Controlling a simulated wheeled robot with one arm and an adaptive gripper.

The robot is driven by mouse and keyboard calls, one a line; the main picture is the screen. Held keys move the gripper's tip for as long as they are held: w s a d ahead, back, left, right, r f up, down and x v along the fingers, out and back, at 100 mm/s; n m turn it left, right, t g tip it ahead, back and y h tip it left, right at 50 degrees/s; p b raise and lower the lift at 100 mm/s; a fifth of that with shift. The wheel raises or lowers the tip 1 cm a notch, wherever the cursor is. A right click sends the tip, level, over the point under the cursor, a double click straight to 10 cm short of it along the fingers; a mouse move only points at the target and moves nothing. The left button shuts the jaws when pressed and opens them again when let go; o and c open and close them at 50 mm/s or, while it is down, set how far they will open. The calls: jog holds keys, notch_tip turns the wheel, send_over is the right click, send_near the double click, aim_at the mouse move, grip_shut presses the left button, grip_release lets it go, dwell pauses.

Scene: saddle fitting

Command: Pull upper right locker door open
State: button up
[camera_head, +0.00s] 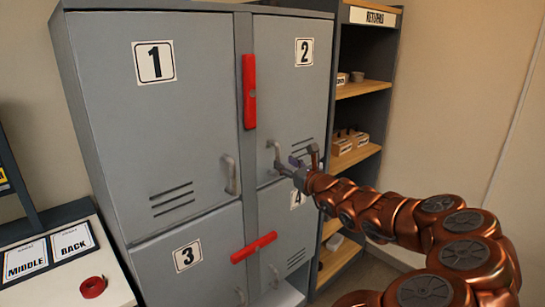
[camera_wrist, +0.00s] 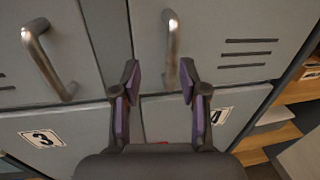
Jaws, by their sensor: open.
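The upper right locker door, numbered 2 (camera_head: 295,95), is grey and looks closed. Its metal bar handle (camera_head: 277,156) stands upright near the door's lower left; in the wrist view the handle (camera_wrist: 171,45) shows ahead of the fingers, its lower end between the fingertips in the picture. My gripper (camera_head: 299,160) is open in front of the lower part of door 2, close to the handle. In the wrist view its two purple-padded fingers (camera_wrist: 158,76) are spread with nothing held. I cannot tell whether a finger touches the handle.
A red bar (camera_head: 249,92) stands upright on the post between doors 1 and 2. Another red bar (camera_head: 254,248) lies across doors 3 and 4. Door 1 (camera_head: 190,120) is closed. A shelf unit (camera_head: 357,89) stands to the right, and a side table (camera_head: 115,290) with red tape to the left.

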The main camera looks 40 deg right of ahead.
aim_at(279, 157)
jog(key=shift+m+h, duration=0.4)
jog(key=shift+d+f+p+x, duration=0.2)
jog(key=shift+p+x, duration=0.1)
jog(key=shift+x, duration=1)
jog(key=shift+d+f+p+x, duration=0.1)
jog(key=shift+d+p+x, duration=0.2)
jog(key=shift+x, duration=0.95)
jog(key=shift+d+f+p+x, duration=0.15)
jog(key=shift+p+x, duration=0.2)
jog(key=shift+x, duration=0.95)
jog(key=shift+s, duration=0.15)
grip_shut()
